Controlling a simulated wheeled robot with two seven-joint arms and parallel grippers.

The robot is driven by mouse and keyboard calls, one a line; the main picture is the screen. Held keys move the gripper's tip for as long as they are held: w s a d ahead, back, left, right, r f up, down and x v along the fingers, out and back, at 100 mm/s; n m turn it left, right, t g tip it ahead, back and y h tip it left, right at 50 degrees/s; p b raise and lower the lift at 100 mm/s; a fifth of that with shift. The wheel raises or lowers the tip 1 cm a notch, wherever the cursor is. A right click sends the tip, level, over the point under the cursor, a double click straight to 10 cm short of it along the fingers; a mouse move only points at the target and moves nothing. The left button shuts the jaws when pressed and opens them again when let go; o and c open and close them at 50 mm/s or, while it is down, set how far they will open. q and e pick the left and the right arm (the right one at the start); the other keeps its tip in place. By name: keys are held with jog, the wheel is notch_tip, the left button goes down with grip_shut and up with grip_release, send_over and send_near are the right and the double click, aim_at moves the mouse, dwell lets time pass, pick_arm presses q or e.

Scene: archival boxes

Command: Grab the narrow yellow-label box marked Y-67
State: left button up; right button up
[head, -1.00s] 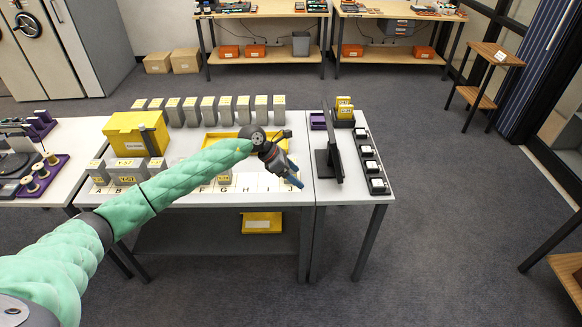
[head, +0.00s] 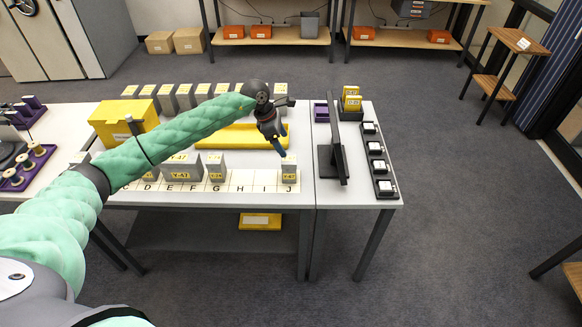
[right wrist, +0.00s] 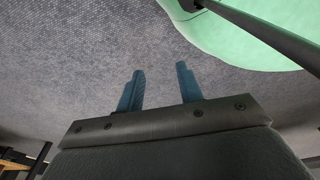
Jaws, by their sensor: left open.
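A narrow grey box with a yellow label (head: 289,168) stands upright at square J of the lettered strip; its label looks like Y-67 but is too small to read surely. My left gripper (head: 281,150) is open, pointing down just above and behind this box, with nothing seen between its fingers. My arm hides part of the strip's left end. My right gripper (right wrist: 160,70) is open and empty over the carpet in the right wrist view.
A yellow tray (head: 240,137) lies behind the strip, with a row of grey boxes (head: 185,97) at the back. A yellow bin (head: 118,112) stands left. A dark upright screen (head: 338,145) stands right of J.

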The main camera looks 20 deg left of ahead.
aim_at(286, 159)
pick_arm(q)
jog(key=f+b, duration=0.3)
jog(key=shift+w+f, duration=0.25)
jog(key=shift+f, duration=0.1)
notch_tip(286, 159, down, 3)
jog(key=b, duration=0.3)
pick_arm(e)
jog(key=w+a+r, duration=0.4)
jog(key=w+r, duration=0.5)
pick_arm(q)
jog(key=shift+p+x, duration=0.65)
jog(key=shift+x, duration=0.55)
jog(key=p+x, duration=0.3)
jog(key=x, duration=0.1)
jog(key=shift+w+d+r, duration=0.1)
jog(key=shift+d, duration=0.05)
jog(key=shift+d+f, duration=0.15)
jog(key=shift+f, duration=0.45)
jog(key=c, duration=1.2)
pick_arm(e)
jog(key=s+d+f, duration=0.4)
jog(key=f, duration=0.4)
jog(key=shift+d+f+t, duration=0.2)
jog(key=shift+f+t, duration=0.2)
